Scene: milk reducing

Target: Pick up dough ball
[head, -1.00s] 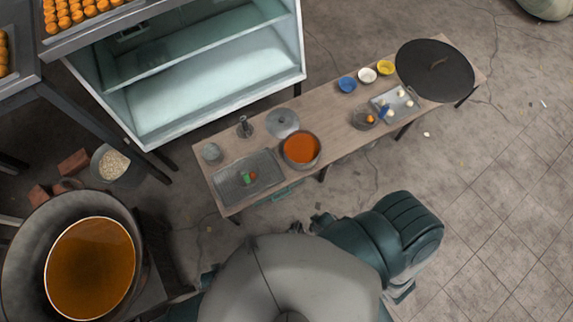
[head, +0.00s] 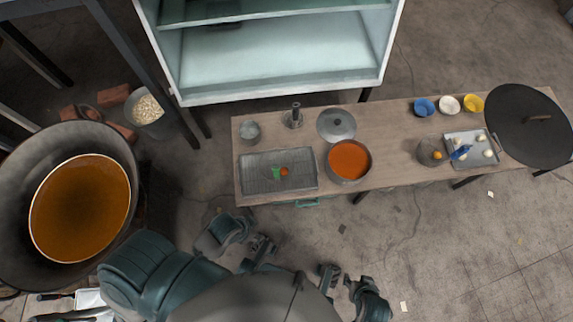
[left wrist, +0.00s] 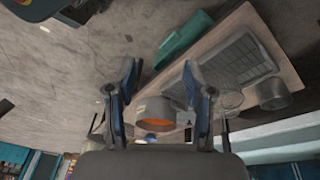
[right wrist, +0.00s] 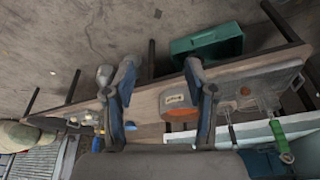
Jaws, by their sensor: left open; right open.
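Several small pale dough balls (head: 488,153) lie on a grey tray (head: 478,137) near the right end of the wooden table in the head view. A blue item lies among them. My right gripper (head: 332,276) is near the bottom middle, in front of the table and well to the left of the tray. In the right wrist view it (right wrist: 160,78) is open with nothing between its fingers. My left gripper (head: 262,250) is below the table's left part. In the left wrist view it (left wrist: 160,85) is also open and empty.
On the table (head: 400,130) stand an orange-filled pot (head: 349,161), a lid (head: 336,124), a rack tray (head: 300,178), small bowls (head: 449,104), a glass bowl (head: 430,153) and a large black lid (head: 530,125). A big wok (head: 98,145) is at left. Floor is free in front of the table.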

